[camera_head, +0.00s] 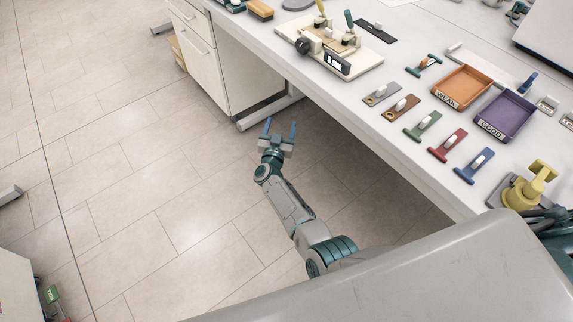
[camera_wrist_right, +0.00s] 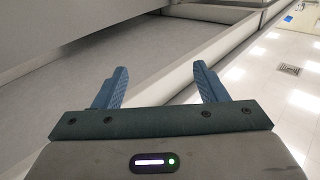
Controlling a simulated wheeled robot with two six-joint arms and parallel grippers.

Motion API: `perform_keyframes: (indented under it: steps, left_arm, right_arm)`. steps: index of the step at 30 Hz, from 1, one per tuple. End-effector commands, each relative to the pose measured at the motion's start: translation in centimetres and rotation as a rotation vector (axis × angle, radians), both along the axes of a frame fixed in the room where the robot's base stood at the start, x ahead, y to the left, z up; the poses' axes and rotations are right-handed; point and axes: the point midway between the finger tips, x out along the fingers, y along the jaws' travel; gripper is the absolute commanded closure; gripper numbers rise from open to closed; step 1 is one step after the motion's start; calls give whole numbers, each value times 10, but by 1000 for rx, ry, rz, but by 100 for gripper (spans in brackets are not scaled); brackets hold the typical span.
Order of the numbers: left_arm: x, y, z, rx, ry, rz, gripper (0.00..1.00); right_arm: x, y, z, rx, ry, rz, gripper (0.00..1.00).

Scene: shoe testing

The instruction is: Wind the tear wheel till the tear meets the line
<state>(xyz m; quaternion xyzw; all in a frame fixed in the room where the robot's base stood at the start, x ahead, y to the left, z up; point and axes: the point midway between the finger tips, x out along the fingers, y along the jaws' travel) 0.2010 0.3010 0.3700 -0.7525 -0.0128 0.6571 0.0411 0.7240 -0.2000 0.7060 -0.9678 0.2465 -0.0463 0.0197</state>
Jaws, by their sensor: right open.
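The tear tester (camera_head: 358,66) is a cream board near the front edge of the white bench, at the top of the head view. A dark round knob (camera_head: 303,46), which looks like the tear wheel, sits at its left side, beside a small black and white display (camera_head: 337,63). Levers with green and yellow handles stand on the board. The tear and the line are too small to make out. My right gripper (camera_head: 281,128) is open and empty, over the floor in front of the bench, apart from the tester. Its blue fingers also show in the right wrist view (camera_wrist_right: 160,88). My left gripper is not in view.
An orange tray (camera_head: 439,95) marked WEAK and a purple tray (camera_head: 484,126) marked GOOD stand on the bench at right. Several coloured pieces, including a green one (camera_head: 423,125), lie in front of them. A yellow device (camera_head: 530,188) stands at far right. The bench edge lies between gripper and tester.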

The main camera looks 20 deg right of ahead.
Motion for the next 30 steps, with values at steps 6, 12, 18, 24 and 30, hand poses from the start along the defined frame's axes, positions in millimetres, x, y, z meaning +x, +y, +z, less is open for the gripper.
perform_keyframes:
  steps: [6,12,18,24,30]
  left_arm:
    - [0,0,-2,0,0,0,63]
    - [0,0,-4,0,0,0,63]
    - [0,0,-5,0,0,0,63]
    - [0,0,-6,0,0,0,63]
    - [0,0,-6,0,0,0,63]
  right_arm:
    - [-20,1,-42,4,69,94,34]
    - [-39,1,-76,11,133,168,34]
    - [-57,2,-104,23,192,227,34]
    - [-67,2,-119,29,225,257,34]
    - [-70,2,-122,30,233,263,34]
